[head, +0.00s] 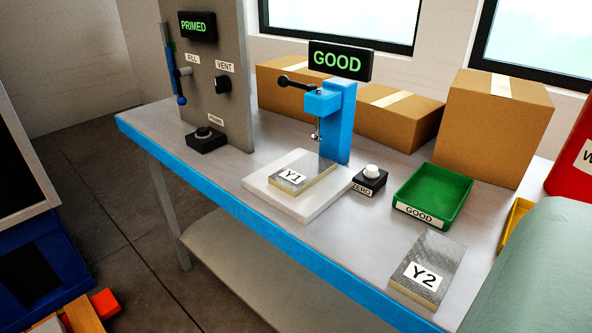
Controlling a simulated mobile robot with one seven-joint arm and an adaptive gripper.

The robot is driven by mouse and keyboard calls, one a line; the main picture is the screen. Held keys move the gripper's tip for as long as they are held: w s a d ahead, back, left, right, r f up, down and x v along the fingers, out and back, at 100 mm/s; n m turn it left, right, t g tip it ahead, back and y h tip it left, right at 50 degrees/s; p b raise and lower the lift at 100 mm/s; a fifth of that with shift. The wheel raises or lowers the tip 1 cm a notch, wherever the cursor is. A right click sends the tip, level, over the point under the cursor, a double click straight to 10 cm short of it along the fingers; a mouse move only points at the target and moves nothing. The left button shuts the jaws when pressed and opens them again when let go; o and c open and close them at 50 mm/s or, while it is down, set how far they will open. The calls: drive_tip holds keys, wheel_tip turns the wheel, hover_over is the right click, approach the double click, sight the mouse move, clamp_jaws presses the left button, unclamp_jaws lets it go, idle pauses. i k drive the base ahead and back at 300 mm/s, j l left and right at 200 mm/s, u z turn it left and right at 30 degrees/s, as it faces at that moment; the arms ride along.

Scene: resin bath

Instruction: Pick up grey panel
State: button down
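Two grey panels show in the head view. One grey panel labelled Y1 (310,172) lies on a white slab (272,198) under the blue tester (340,115). The other grey panel labelled Y2 (437,252) lies flat on the workbench (345,235) near its front right, in front of the green tray. My gripper is not in view, so whether it holds anything cannot be seen.
A green tray (455,175) labelled GOOD looks empty. A ZERO button box (368,180) stands beside the slab. Cardboard boxes (490,125) line the back. A pale green rounded shape (540,270) fills the lower right. A grey upright panel (215,110) stands left, with a PRIMED display.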

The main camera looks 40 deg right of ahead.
sight(294, 179)
drive_tip(key=z, duration=1.35)
drive_tip(key=k+l, duration=0.05)
drive_tip(key=l, duration=0.05)
